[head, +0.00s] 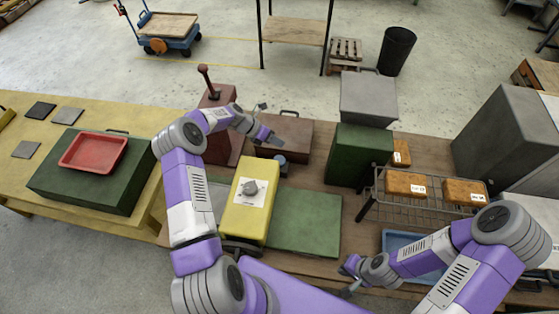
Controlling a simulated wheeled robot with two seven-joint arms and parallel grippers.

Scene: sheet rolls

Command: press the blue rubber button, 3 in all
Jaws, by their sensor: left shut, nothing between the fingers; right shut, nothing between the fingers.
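A small blue-grey round piece (281,160), which looks like the blue rubber button, sits at the near side of the brown-red box, just behind the yellow box. My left gripper (278,140) is shut and empty, with its tip just behind and above that piece. I cannot tell whether they touch. The yellow box (239,219) has a grey knob (250,188) on a white plate on its top. My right gripper (346,292) is shut and empty, low at the near edge of the table, well away from the button.
A brown-red box (299,131) stands behind the button, and a red lever (204,76) to the left. A dark green box (356,156) and a wire rack (411,203) with orange-brown blocks stand to the right.

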